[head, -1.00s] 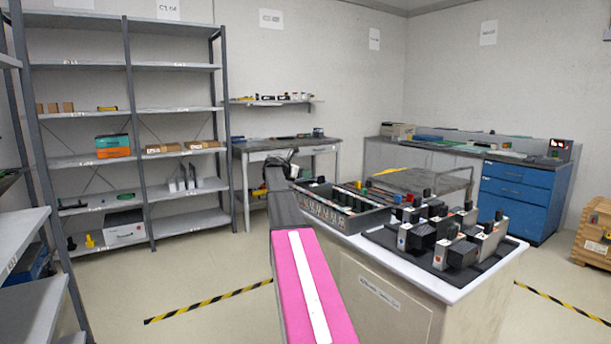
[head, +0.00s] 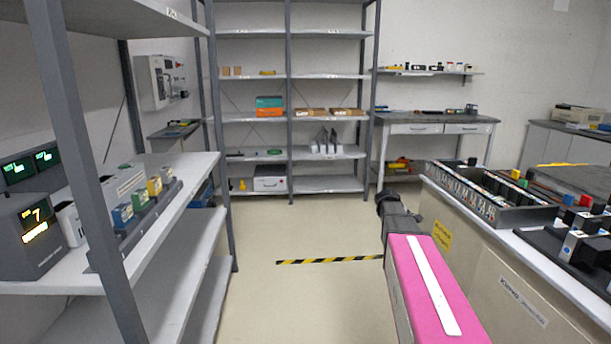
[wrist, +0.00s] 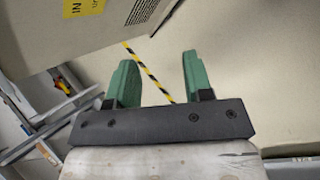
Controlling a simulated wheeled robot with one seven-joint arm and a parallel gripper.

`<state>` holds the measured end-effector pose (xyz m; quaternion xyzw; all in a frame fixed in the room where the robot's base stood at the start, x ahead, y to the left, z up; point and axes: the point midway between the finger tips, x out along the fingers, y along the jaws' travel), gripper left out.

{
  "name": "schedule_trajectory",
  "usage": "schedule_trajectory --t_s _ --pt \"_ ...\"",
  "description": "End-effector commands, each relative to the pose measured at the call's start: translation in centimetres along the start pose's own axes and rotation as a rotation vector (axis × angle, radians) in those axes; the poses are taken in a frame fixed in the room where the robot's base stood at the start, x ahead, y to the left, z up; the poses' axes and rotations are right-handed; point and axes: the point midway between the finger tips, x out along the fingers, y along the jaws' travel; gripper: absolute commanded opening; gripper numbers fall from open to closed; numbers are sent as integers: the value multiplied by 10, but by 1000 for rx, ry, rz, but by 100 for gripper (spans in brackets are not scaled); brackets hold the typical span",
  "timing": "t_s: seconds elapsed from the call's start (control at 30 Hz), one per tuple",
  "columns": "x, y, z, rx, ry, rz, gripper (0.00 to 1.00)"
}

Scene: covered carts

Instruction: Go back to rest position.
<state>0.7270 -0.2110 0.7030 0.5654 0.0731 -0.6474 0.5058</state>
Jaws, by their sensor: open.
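My arm, with a pink and white cover, reaches forward in the head view beside the white-topped cart. My gripper (wrist: 156,80) shows in the wrist view with two green fingers held apart and nothing between them. Floor and a yellow-black tape line show beyond the fingers. In the head view the fingers are hidden behind my dark wrist. The cart (head: 505,285) stands to the right of my arm, and its side also shows at the top of the wrist view (wrist: 60,45).
The cart bears a divided tray (head: 540,213) of small parts and a black board (head: 535,240) with upright blocks. A grey shelf rack (head: 190,225) with display units stands close on the left. Open floor (head: 300,235) lies ahead, with a workbench (head: 435,118) at the back.

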Motion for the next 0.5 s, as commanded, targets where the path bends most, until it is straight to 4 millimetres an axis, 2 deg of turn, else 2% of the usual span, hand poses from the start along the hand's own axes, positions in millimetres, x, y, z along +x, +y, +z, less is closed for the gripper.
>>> schedule_trajectory --t_s 0.03,0.3,0.4,0.5 --pt "-3 -43 -2 65 36 -43 47" --pt "-22 -215 -21 483 156 -332 47" --pt "-33 -270 -22 626 162 -446 47" --pt "-44 -311 -21 739 152 -540 47"
